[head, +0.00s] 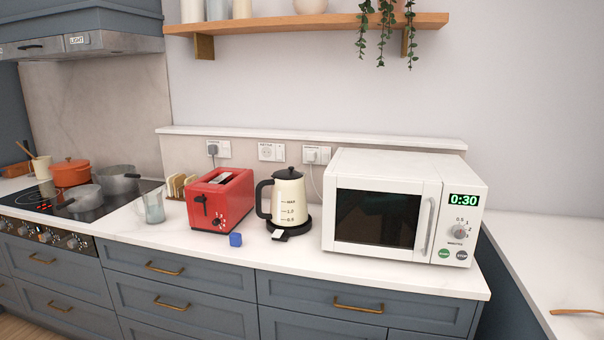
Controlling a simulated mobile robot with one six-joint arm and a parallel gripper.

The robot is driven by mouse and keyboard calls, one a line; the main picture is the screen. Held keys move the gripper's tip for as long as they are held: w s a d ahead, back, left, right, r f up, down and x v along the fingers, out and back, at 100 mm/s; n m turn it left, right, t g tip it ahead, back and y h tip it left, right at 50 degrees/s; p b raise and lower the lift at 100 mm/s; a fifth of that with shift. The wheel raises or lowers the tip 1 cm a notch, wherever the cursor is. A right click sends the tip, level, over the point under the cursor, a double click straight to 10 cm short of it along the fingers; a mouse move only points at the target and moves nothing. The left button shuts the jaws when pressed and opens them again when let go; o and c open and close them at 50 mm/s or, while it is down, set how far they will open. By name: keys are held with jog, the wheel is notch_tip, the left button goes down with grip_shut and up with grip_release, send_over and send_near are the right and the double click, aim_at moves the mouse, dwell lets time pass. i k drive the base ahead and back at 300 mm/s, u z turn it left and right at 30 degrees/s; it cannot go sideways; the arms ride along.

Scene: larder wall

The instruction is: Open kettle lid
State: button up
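A cream kettle (288,200) with a black handle on its left side stands upright on a black round base (299,227), between the red toaster and the microwave. Its black lid (288,173) with a small knob sits on top and looks shut. A small light-coloured tab or switch (279,234) shows at the front of the base. My gripper is not in view.
A red toaster (228,203) stands left of the kettle, with a small blue cube (236,240) in front. A white microwave (400,207) stands close on the right. A glass (154,207) stands further left. The front counter strip is mostly clear. A wooden shelf (290,25) hangs above.

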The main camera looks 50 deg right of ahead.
aim_at(288, 175)
jog(key=u, duration=1.15)
jog(key=k, duration=0.1)
jog(key=z, duration=2.5)
jog(key=i, duration=0.6)
jog(key=z, duration=0.1)
jog(key=k, duration=0.7)
